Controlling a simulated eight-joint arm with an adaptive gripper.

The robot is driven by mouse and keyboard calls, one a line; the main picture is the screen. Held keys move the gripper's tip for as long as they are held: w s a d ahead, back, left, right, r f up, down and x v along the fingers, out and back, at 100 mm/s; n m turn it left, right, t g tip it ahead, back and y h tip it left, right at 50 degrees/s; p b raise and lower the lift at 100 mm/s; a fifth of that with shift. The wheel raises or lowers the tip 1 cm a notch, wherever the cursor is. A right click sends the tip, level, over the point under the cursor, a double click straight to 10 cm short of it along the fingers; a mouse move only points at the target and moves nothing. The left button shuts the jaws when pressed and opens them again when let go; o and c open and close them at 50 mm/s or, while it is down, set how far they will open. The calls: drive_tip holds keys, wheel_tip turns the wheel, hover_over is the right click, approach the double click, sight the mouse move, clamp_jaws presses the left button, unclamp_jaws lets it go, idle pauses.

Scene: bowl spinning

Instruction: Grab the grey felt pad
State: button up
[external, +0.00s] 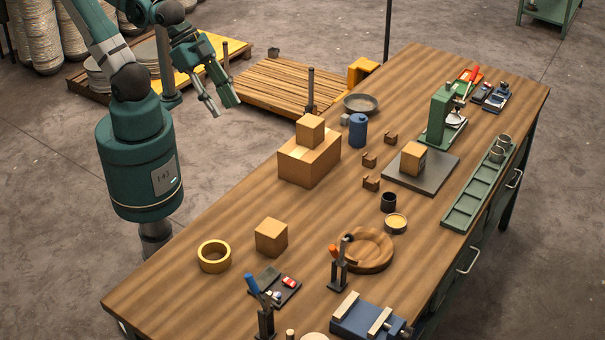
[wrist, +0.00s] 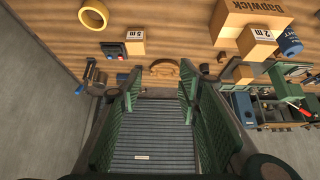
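A flat dark grey square, which looks like the felt pad (external: 436,178), lies on the table right of centre in the external view. A small cardboard box (external: 412,159) stands on it and covers part of its top. My gripper (external: 218,105) hangs in the air off the left side of the table, well away from the pad. Its two green fingers are spread apart with nothing between them, as the wrist view (wrist: 159,88) also shows.
A large carton (external: 309,163) with a small box on top and a blue can (external: 358,131) stand between my gripper and the pad. Small brown blocks (external: 370,160) lie left of the pad. A green press (external: 440,115) stands behind it, a green tray (external: 476,193) to its right.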

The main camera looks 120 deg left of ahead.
drive_tip(key=w+a+n+g+y+b, duration=0.1)
drive_tip(key=w+a+n, duration=0.2)
drive_tip(key=w+a, duration=0.3)
drive_tip(key=w+a+n+g, duration=0.1)
drive_tip(key=w+a+n, duration=0.15)
drive_tip(key=a, duration=0.55)
drive_tip(key=n+g+h+b, duration=0.1)
drive_tip(key=n+g+b, duration=0.3)
drive_tip(key=n, duration=0.8)
hover_over(343, 120)
drive_tip(key=p, duration=0.2)
drive_tip(key=shift+g, duration=0.5)
wheel_tip(343, 120, down, 26)
drive_tip(key=shift+r, duration=0.25)
drive_tip(key=shift+s+a+f+b, duration=0.1)
drive_tip(key=shift+a+f+b, duration=0.1)
drive_tip(key=shift+a+b, duration=0.1)
drive_tip(key=shift+d, duration=0.1)
drive_tip(key=shift+f, duration=1.3)
